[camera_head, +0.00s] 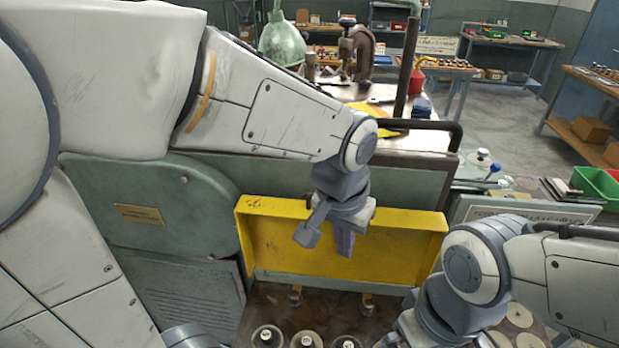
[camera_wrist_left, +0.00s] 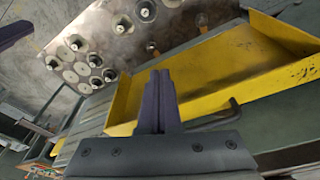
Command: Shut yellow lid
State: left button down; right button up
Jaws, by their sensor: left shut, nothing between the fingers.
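The yellow lid (camera_head: 280,250) is a shallow tray-like panel. It stands raised and leaning back against the green machine, with two small brass-coloured fittings at its lower edge. The lid fills the upper right of the left wrist view (camera_wrist_left: 215,72). My left gripper (camera_head: 345,248) hangs in front of the lid's upper middle and hides part of it. Its fingers are together and empty in the left wrist view (camera_wrist_left: 158,80); contact with the lid cannot be told. My right arm's wrist (camera_head: 445,305) is at the lower right; its fingertips are not clearly shown.
A dark bar handle (camera_head: 430,125) sticks up behind the lid. A green lamp (camera_head: 282,42) and a cluttered bench stand behind the machine. A green bin (camera_head: 597,187) is at the right.

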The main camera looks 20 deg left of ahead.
pick_arm(q)
jog(key=w+a+r+n, duration=0.1)
jog(key=w+a+r, duration=0.1)
jog(key=w+a, duration=0.1)
jog(key=w+a+r+n+t+y+p, duration=0.1)
jog(key=w+a+r+n, duration=0.1)
jog(key=w+a, duration=0.1)
jog(key=w+a+r+n+p, duration=0.1)
jog(key=w+a+r, duration=0.1)
jog(key=w, duration=0.3)
jog(key=shift+a+n+t, duration=0.3)
jog(key=shift+a+n, duration=0.1)
jog(key=shift+a, duration=0.15)
jog(key=p+x, duration=0.2)
jog(key=x, duration=0.7)
jog(key=shift+f, duration=0.25)
pick_arm(e)
notch_tip(320, 180, up, 5)
jog(key=shift+a+r, duration=0.15)
jog(key=shift+r, duration=0.05)
